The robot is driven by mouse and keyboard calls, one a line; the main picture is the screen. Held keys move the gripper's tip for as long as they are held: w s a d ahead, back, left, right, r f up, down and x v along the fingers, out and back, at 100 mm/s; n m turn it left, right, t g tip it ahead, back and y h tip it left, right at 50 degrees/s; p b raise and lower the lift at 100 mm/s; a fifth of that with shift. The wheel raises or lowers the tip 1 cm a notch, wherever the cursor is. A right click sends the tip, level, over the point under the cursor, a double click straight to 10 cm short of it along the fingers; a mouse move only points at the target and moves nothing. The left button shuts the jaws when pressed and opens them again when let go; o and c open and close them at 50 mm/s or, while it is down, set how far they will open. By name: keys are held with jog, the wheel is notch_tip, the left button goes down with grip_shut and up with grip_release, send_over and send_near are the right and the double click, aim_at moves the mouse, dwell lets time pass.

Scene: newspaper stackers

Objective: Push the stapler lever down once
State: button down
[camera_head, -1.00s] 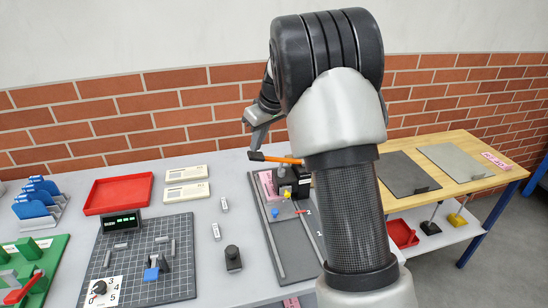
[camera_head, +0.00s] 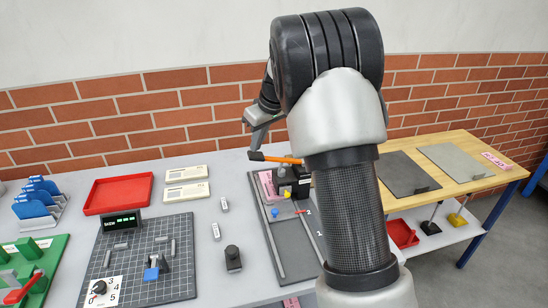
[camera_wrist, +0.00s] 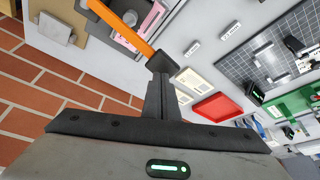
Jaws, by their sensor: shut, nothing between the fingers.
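The stapler lever (camera_head: 283,159) is an orange bar with a black grip at its left end. It stands out to the left, above the black stapler body (camera_head: 301,190), which my arm partly hides. In the wrist view the lever (camera_wrist: 127,29) runs from the top left to its black grip (camera_wrist: 163,62). My gripper (camera_wrist: 160,80) is shut and empty, its fingertips at the black grip; I cannot tell whether they touch it. In the head view my gripper (camera_head: 254,146) is just above the grip end, and the lever looks nearly level.
A dark grey board (camera_head: 262,223) lies under the stapler with a pink stack (camera_head: 266,184) and small coloured knobs. To the left are a gridded mat (camera_head: 130,283), a small display (camera_head: 122,222) and a red tray (camera_head: 119,194). A brick wall (camera_head: 120,115) is behind.

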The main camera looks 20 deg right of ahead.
aim_at(258, 155)
jog(key=shift+f, duration=0.15)
jog(key=shift+d+f+b, duration=0.15)
jog(key=shift+f+b, duration=1.65)
jog(key=shift+f, duration=0.45)
jog(key=shift+r, duration=0.1)
notch_tip(258, 155, up, 10)
jog(key=p, duration=0.6)
jog(key=shift+p, duration=0.3)
